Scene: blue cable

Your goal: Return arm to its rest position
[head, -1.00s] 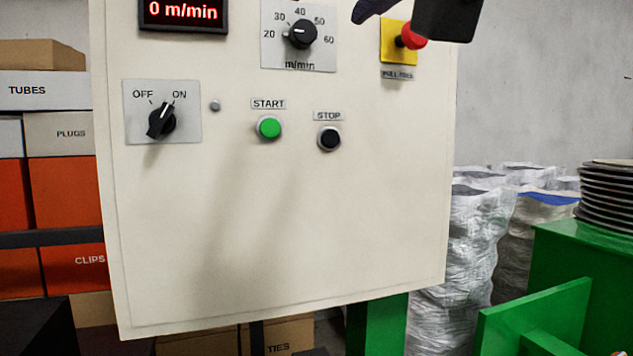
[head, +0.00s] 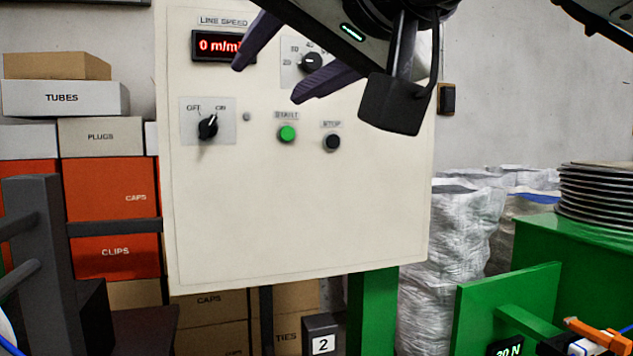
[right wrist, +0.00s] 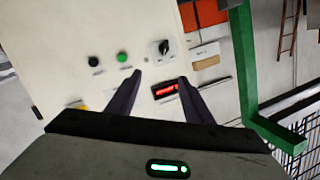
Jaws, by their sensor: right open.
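My right gripper (head: 268,66) comes in from the top right in the head view, in front of the upper part of a cream control panel (head: 300,220). Its two dark fingers are apart with nothing between them. It hides part of the speed knob (head: 311,62) plate and the panel's upper right. In the right wrist view the open fingers (right wrist: 160,88) point toward the panel (right wrist: 85,45), with the red display (right wrist: 165,89) showing between them. The left gripper is not in view.
The panel has a red speed display (head: 217,46), an off/on switch (head: 208,127), a green start button (head: 287,133) and a black stop button (head: 332,142). Stacked boxes (head: 100,205) stand at left. Wrapped sacks (head: 460,245) and a green machine (head: 570,255) stand at right.

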